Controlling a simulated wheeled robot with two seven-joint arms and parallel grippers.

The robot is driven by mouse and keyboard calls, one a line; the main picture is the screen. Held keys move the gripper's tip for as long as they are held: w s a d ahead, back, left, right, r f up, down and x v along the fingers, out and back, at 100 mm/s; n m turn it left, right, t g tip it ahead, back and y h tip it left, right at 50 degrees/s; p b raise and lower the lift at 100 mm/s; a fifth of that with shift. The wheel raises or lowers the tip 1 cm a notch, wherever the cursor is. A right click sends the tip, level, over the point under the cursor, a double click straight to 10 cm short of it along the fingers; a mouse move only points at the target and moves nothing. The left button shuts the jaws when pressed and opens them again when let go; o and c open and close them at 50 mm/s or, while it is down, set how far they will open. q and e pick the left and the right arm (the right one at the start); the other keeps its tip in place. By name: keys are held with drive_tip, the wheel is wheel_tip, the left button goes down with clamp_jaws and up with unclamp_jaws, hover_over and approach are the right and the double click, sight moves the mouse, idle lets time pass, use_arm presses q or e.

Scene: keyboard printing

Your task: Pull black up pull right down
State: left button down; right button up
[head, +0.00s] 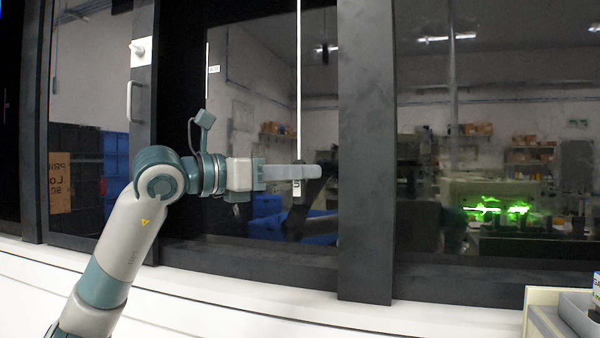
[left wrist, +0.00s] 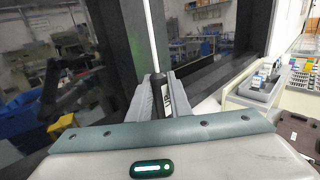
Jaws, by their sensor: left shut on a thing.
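A black pull handle with a white label (head: 297,188) hangs upright at the lower end of a thin white cord (head: 298,80) in front of the window. My left gripper (head: 305,172) reaches across from the left and is shut on the handle. In the left wrist view the black handle (left wrist: 158,85) sits between the two grey fingers of my left gripper (left wrist: 160,98), with its label partly showing. The white cord (left wrist: 152,35) runs up from it. A second handle to pull down cannot be made out. My right gripper is not in view.
A dark window post (head: 365,150) stands just right of the gripper. A white ledge (head: 250,300) runs below the window. A cart with a grey bin (head: 578,312) is at the lower right. A brown case (left wrist: 298,132) shows in the left wrist view.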

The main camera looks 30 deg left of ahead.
use_arm(q)
drive_tip(key=c, duration=1.6)
unclamp_jaws()
drive_tip(key=shift+d+f, duration=0.1)
drive_tip(key=shift+f, duration=0.35)
drive_tip(key=shift+r, duration=0.15)
drive_tip(key=shift+s, duration=0.1)
